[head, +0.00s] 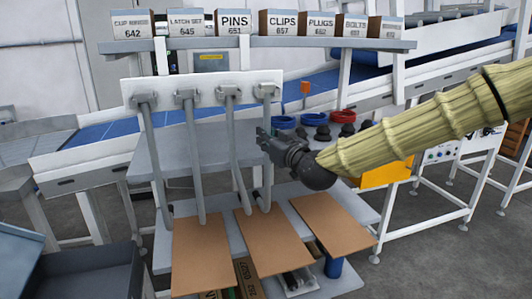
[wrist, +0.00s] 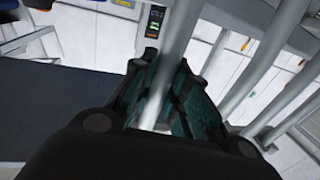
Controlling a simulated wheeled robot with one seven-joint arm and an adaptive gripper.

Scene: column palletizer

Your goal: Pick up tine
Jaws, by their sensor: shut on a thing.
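Several grey rod-like tines hang from a white rail (head: 203,88) in the head view. The rightmost tine (head: 268,110) is at my gripper (head: 264,140), which comes in from the right on an arm in a tan sleeve. In the wrist view my gripper (wrist: 165,95) has its dark green-padded fingers on both sides of a grey tine (wrist: 181,35), shut on it. The tine's upper end still meets its holder on the rail. The other tines, such as the left one (head: 155,160), hang free to the left. The gripper hides part of the held tine.
Brown boards (head: 203,255) lie below the tines on a grey stand. A shelf (head: 270,43) with labelled boxes runs above. Blue and red rings (head: 314,117) sit behind my gripper. A dark grey bin (head: 70,270) is at lower left. A blue conveyor (head: 90,133) runs behind.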

